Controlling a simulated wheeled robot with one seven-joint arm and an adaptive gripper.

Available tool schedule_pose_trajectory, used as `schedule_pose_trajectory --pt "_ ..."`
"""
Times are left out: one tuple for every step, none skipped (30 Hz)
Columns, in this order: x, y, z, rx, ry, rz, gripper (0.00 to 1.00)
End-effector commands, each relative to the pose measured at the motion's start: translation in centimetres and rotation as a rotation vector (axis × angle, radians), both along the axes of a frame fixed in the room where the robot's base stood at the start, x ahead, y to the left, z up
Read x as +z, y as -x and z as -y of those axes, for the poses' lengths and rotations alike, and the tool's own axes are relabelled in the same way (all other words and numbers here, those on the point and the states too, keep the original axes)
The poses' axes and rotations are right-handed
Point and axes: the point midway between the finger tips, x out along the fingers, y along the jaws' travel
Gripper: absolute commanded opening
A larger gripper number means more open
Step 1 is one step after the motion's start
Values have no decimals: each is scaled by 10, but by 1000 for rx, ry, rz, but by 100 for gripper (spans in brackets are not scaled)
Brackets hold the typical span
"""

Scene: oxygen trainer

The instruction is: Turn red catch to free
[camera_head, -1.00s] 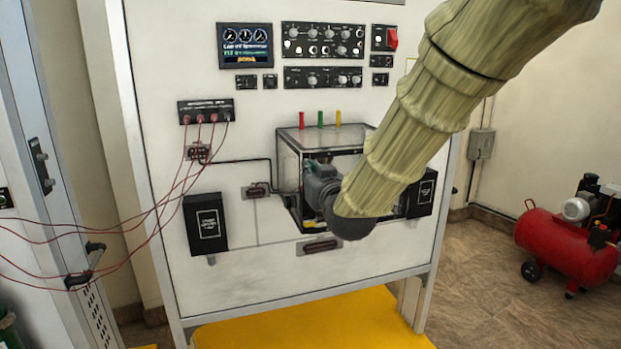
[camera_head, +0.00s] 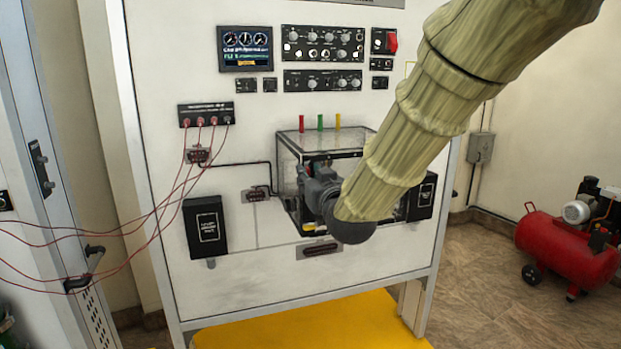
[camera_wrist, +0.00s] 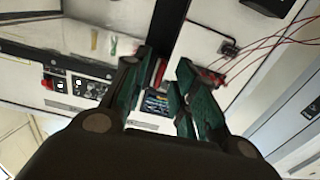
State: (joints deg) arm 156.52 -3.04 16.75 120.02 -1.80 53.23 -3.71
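The red catch (camera_head: 302,124) is a small upright red tab on the top front edge of a clear box on the panel, left of a green tab (camera_head: 320,121) and a yellow tab (camera_head: 338,121). My gripper (camera_head: 312,172) is in front of the box, below the tabs; its fingertips are hard to make out there. In the wrist view my gripper (camera_wrist: 168,62) is open, with a gap between its green-padded fingers. A red strip (camera_wrist: 158,73) shows in that gap beside the left finger; I cannot tell whether it is touched. The yellow and green tabs show further left.
The clear box (camera_head: 288,163) stands out from the white panel (camera_head: 280,270). Red cables (camera_head: 168,195) hang from a socket block (camera_head: 206,113) at left. A red rocker switch (camera_head: 391,40) is at upper right. A red compressor (camera_head: 565,245) stands on the floor.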

Motion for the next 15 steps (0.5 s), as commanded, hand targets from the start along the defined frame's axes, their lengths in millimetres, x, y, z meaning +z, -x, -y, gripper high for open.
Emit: schedule_pose_trajectory --pt "0 3 1 0 0 0 28" --pt "1 5 2 0 0 0 28" --pt "1 8 3 0 0 0 28" --pt "1 12 4 0 0 0 28" --pt "0 16 5 0 0 -1 28" --pt "1 21 7 0 0 0 28" --pt "1 26 9 0 0 0 28" --pt "1 32 11 0 0 0 28" --pt "1 39 13 0 -1 0 28" --pt "0 44 15 0 -1 -1 28" --pt "1 49 16 0 0 0 28" --pt "1 57 19 0 0 0 28" --pt "1 62 20 0 0 0 28" --pt "0 67 22 0 0 -1 28" --pt "0 74 24 0 0 -1 28"
